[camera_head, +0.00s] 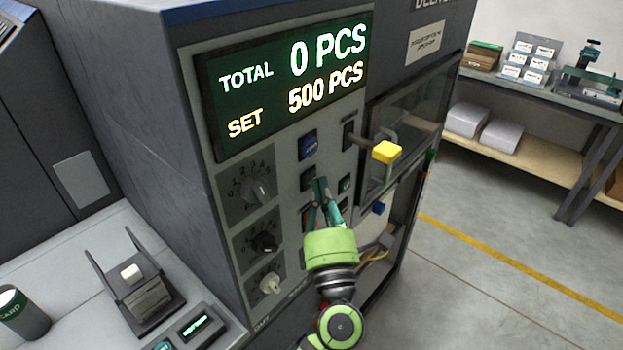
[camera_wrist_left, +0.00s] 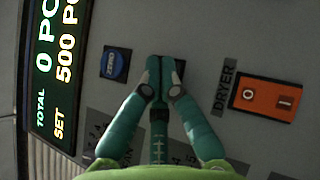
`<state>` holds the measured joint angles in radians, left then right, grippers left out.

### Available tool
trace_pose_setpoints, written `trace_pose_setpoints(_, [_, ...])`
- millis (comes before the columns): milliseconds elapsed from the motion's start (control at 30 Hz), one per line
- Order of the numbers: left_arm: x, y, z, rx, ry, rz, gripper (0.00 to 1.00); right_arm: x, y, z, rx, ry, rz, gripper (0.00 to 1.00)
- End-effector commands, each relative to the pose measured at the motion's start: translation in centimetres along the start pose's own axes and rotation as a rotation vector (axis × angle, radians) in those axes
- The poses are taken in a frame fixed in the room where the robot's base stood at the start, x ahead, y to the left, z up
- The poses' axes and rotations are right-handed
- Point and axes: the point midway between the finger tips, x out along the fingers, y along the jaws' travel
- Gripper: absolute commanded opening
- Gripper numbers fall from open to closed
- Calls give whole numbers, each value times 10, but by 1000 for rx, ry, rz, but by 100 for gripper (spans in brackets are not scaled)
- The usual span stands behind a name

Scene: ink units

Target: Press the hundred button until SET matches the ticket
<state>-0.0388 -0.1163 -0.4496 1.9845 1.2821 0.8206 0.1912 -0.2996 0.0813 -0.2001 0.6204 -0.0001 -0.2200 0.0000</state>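The machine's display (camera_head: 287,82) reads TOTAL 0 PCS and SET 500 PCS; part of it shows in the left wrist view (camera_wrist_left: 57,70). My left gripper (camera_head: 320,184) is at the button panel below the display, its fingers together and nothing visible between them. In the left wrist view its fingertips (camera_wrist_left: 160,64) lie over the panel beside the blue ZERO button (camera_wrist_left: 115,64). The ZERO button (camera_head: 308,147) is above the fingertips in the head view. The hundred button cannot be made out; the fingers cover part of the panel. I cannot make out a ticket's figure.
Dials (camera_head: 258,188) line the panel's left side. A yellow-ended handle (camera_head: 387,152) sticks out right of the gripper. An orange DRYER switch (camera_wrist_left: 268,97) is near the fingers. A small stand (camera_head: 146,298) is on the white counter at lower left. The floor to the right is clear.

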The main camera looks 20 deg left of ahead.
Motion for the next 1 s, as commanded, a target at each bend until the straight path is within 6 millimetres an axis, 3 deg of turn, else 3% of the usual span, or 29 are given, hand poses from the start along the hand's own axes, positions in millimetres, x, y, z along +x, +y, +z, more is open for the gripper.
trace_pose_setpoints(1000, [0,0,-1,0,2,0,0,-1,0,0,0,0,0,0])
